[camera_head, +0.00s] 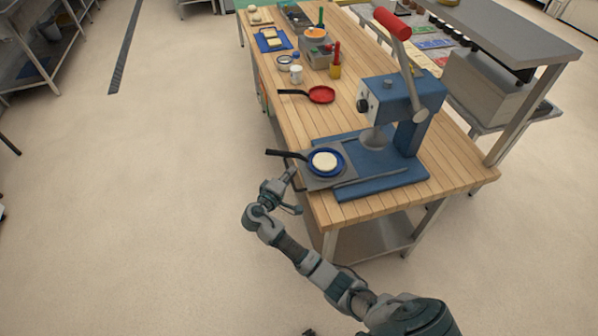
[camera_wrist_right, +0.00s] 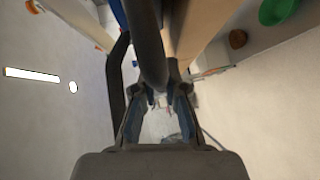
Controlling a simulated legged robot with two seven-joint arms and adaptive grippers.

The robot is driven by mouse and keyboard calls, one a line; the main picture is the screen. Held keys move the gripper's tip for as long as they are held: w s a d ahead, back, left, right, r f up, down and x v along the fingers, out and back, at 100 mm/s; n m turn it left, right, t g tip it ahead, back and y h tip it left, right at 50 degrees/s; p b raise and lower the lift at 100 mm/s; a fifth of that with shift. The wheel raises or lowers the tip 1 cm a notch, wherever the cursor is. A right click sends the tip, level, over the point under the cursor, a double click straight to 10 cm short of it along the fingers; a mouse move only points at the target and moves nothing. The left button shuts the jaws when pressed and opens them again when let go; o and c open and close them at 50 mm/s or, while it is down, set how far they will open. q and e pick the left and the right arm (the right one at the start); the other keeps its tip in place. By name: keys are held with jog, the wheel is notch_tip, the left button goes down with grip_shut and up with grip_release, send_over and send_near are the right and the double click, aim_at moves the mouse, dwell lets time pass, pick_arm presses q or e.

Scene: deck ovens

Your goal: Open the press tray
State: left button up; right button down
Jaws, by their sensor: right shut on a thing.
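The blue press (camera_head: 385,125) stands at the near end of the wooden table, its red-ended lever (camera_head: 392,24) raised. Its grey press tray (camera_head: 316,182) lies out to the left of the press head. A blue pan (camera_head: 342,162) with a dark handle rests on the tray and holds a round white piece (camera_head: 325,161). My right gripper (camera_head: 291,188) is at the tray's left edge, shut on the dark tray handle (camera_head: 287,167). The right wrist view shows a dark bar (camera_wrist_right: 148,45) between the fingers (camera_wrist_right: 156,105). My left gripper is not in view.
A red pan (camera_head: 321,95), a white cup (camera_head: 296,74) and containers with bottles (camera_head: 318,45) stand farther along the table (camera_head: 345,110). A grey-topped counter (camera_head: 510,35) is at the right. The floor left of the table is clear.

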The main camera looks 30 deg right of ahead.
jog(key=shift+w+a+f, duration=0.1)
jog(key=shift+a+f, duration=0.15)
jog(key=shift+a, duration=0.45)
jog(key=c, duration=1.5)
grip_release()
jog(key=shift+a, duration=0.1)
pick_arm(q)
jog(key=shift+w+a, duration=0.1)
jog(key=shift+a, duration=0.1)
pick_arm(e)
jog(key=v, duration=1.1)
jog(key=shift+s+r, duration=0.15)
jog(key=shift+s, duration=0.1)
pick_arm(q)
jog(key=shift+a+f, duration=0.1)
pick_arm(e)
jog(key=shift+a, duration=0.2)
